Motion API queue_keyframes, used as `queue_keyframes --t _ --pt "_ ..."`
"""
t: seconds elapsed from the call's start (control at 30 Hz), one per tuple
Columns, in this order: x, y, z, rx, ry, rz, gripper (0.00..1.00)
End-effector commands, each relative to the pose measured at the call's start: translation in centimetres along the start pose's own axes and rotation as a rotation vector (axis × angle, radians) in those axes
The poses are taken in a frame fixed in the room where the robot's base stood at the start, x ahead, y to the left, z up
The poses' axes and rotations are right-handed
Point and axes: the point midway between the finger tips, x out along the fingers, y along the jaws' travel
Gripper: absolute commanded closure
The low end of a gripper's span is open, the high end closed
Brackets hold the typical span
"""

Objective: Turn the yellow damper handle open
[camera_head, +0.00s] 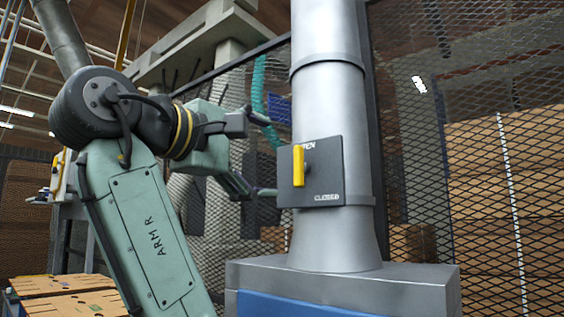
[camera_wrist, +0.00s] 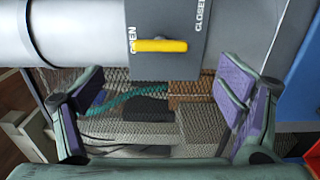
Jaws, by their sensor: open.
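The yellow damper handle (camera_head: 298,166) sits on a dark square plate (camera_head: 326,172) on the grey duct. In the head view it stands upright, its upper end at the partly covered OPEN label; CLOSED is at the plate's lower right. In the wrist view the handle (camera_wrist: 161,45) lies level, its left end beside OPEN, with CLOSED at the upper right. My gripper (camera_head: 264,155) is left of the plate in the head view, fingers spread and empty. In the wrist view my gripper (camera_wrist: 155,105) has its fingers wide apart, with the handle beyond and above the gap, apparently untouched.
The round duct (camera_head: 328,100) rises from a grey and blue housing (camera_head: 345,280). Black mesh fencing (camera_head: 470,150) stands behind it, with stacked brown material (camera_head: 535,190) beyond. A teal hose (camera_head: 258,85) hangs behind my gripper. Pallet-like boards (camera_head: 65,295) lie at the lower left.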

Motion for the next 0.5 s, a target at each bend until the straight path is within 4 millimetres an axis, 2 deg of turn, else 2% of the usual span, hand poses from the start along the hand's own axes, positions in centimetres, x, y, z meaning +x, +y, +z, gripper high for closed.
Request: queue_keyframes --t 0.03,0.2,0.5 --pt "-1.1 0.0 -0.1 0.002 0.005 0.001 0.13" --pt "-2.6 0.0 -0.1 0.0 0.004 -0.001 0.13" --pt "-3.1 0.0 0.0 0.0 0.001 -0.001 0.13"
